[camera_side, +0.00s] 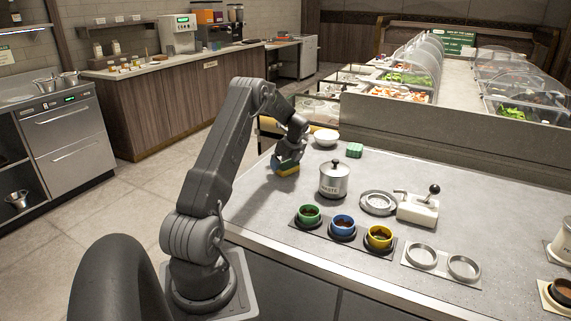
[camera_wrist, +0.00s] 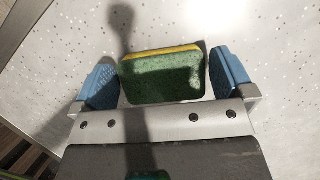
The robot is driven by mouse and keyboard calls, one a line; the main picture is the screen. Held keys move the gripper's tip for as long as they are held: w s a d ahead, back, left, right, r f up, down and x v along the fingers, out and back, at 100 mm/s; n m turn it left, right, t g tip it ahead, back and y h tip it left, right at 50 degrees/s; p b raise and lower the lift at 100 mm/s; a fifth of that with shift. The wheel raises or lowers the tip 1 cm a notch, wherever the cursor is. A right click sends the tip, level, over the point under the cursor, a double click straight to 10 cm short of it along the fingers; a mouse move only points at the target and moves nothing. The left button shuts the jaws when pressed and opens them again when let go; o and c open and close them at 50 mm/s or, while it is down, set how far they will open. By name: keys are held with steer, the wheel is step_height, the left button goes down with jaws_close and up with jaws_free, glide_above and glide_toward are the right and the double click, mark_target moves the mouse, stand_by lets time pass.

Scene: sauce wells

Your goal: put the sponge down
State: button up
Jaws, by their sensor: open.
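The sponge (camera_wrist: 162,78), green with a yellow layer along its far edge, lies on the pale speckled counter in the wrist view. My gripper (camera_wrist: 160,70) is open around it, with one blue finger pad on each side and a gap showing at both sides. In the side view my gripper (camera_side: 286,165) is low at the counter's left end, and only a little yellow of the sponge shows beneath it.
A metal waste pot (camera_side: 334,180) stands right of my gripper. Green, blue and yellow cups (camera_side: 343,227) sit in a dark holder in front. A white bowl (camera_side: 326,137) and a green block (camera_side: 354,150) are behind.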

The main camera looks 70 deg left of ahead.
steer(key=w+d+r+n+t, duration=0.1)
steer(key=w+d+r, duration=0.2)
steer(key=d+r, duration=0.45)
steer(key=w+d+r+n+t, duration=0.1)
steer(key=w+d+r, duration=0.1)
steer(key=d+r, duration=0.6)
steer(key=d+r+n+t, duration=0.15)
steer(key=d+r, duration=0.25)
steer(key=d, duration=0.4)
steer(key=d+r+n+t, duration=0.1)
steer(key=d+r+n, duration=0.25)
steer(key=d, duration=0.45)
steer(key=s+d+n+t+h, duration=0.1)
steer(key=s+d+n+h, duration=0.1)
steer(key=s+d, duration=0.6)
steer(key=s+d+f+n+t+h, duration=0.1)
steer(key=s+d+n, duration=0.3)
steer(key=s+d, duration=0.4)
steer(key=d+t+h, duration=0.1)
steer(key=d, duration=0.4)
steer(key=shift+s, duration=0.3)
